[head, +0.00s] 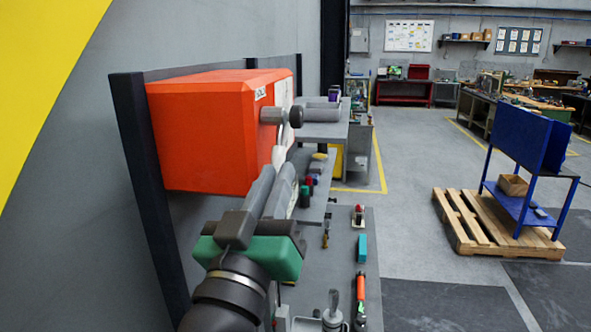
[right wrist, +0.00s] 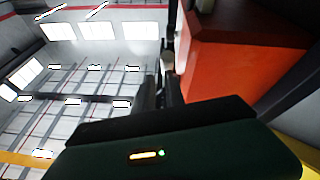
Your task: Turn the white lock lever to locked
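The orange actuator box (head: 205,130) hangs on a dark frame at the left in the head view, and its side also shows in the right wrist view (right wrist: 222,68). A grey knob on a shaft (head: 277,115) sticks out from its front face. A white part (head: 279,155), which looks like the lock lever, shows just below the knob and is mostly hidden. My right gripper (head: 277,172) points up at this part, its tips close to it. Its fingers stand a narrow gap apart; I cannot tell whether they touch the lever. My left gripper is not in view.
A grey bench (head: 345,240) below holds several small tools, including an orange-handled one (head: 360,290). A dark post (head: 150,190) stands left of my right arm. A blue stand (head: 528,145) on a wooden pallet (head: 470,228) is off to the right. The floor between is clear.

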